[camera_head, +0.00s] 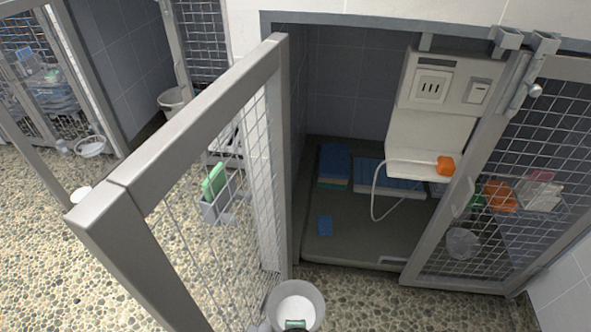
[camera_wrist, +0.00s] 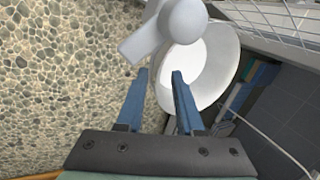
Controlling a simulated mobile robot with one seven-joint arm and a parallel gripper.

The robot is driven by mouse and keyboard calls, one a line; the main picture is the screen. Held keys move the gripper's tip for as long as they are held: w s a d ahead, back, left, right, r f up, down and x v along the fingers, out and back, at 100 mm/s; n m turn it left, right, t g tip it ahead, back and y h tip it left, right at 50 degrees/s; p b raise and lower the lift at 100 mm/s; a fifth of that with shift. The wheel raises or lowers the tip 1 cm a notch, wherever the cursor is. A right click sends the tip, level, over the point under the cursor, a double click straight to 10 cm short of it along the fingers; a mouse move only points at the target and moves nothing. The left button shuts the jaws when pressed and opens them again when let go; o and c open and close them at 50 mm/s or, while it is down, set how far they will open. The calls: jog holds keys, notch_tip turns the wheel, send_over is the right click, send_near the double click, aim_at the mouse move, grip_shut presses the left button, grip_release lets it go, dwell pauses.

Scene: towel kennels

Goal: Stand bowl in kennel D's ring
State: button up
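A pale grey bowl (camera_head: 297,290) with a white inside shows at the bottom of the head view, by the foot of the open mesh door. A bowl (camera_wrist: 222,75) with a bright white inside also fills the upper middle of the wrist view. A pale rounded knob with a stem (camera_wrist: 184,20) overlaps its upper left; I cannot tell whether it belongs to a ring. My gripper (camera_wrist: 160,75) has its two blue fingers apart. The right fingertip overlaps the bowl's inside and the left lies outside its edge. Contact is unclear. No kennel letter is readable.
The open mesh door (camera_head: 190,105) juts towards me. Another bowl (camera_head: 90,147) hangs by a left kennel. Pebbled floor (camera_head: 60,270) is clear at left.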

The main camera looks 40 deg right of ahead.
jog(key=p+v, duration=0.6)
jog(key=v, duration=0.6)
